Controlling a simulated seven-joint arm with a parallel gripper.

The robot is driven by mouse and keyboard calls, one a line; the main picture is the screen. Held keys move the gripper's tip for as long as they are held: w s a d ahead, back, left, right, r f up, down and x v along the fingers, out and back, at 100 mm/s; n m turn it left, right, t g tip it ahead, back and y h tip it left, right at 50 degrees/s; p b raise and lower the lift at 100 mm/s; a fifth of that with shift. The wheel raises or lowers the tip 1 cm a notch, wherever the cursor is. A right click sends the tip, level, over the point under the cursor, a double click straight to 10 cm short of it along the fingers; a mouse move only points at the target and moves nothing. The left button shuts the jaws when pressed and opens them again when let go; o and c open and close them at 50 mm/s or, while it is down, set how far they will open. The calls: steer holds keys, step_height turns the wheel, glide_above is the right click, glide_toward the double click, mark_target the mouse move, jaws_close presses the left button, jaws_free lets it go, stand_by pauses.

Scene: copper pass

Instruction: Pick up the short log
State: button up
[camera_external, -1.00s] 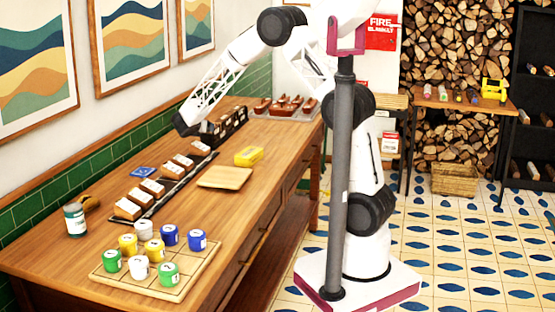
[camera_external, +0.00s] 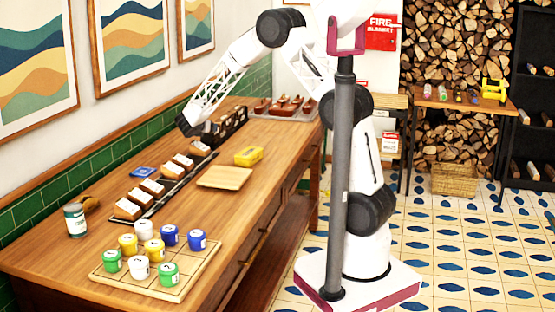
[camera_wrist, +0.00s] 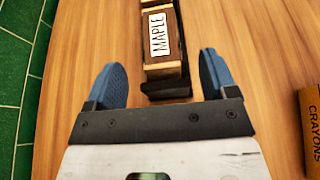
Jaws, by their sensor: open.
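I cannot tell for sure which piece is the short log. A wooden block (camera_wrist: 165,62) with a white "MAPLE" label stands at the near end of a dark holder (camera_wrist: 166,88) in the wrist view. My gripper (camera_wrist: 168,85) is open and empty, with one blue finger pad on each side of the holder's near end, apart from the block. In the external view my gripper (camera_external: 192,128) hangs over the table beside the dark holder (camera_external: 232,122) at the back, its fingertips partly hidden.
A row of wooden pieces (camera_external: 153,187) lies in a dark tray nearer the front. Colored jars (camera_external: 154,249) stand in front. The green tiled wall (camera_wrist: 18,80) is close on the left.

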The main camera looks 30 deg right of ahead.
steer(key=shift+x, duration=2.15)
steer(key=c, duration=1)
steer(key=shift+r, duration=0.2)
steer(key=shift+c, duration=0.2)
steer(key=shift+r, duration=1.55)
steer(key=shift+s+d+r, duration=0.1)
steer(key=shift+s+r, duration=0.05)
steer(key=shift+s, duration=0.15)
steer(key=s+d+r, duration=0.1)
steer(key=s+d, duration=0.2)
steer(key=s, duration=1.2)
steer(key=shift+r, duration=0.15)
steer(key=shift+d, duration=0.15)
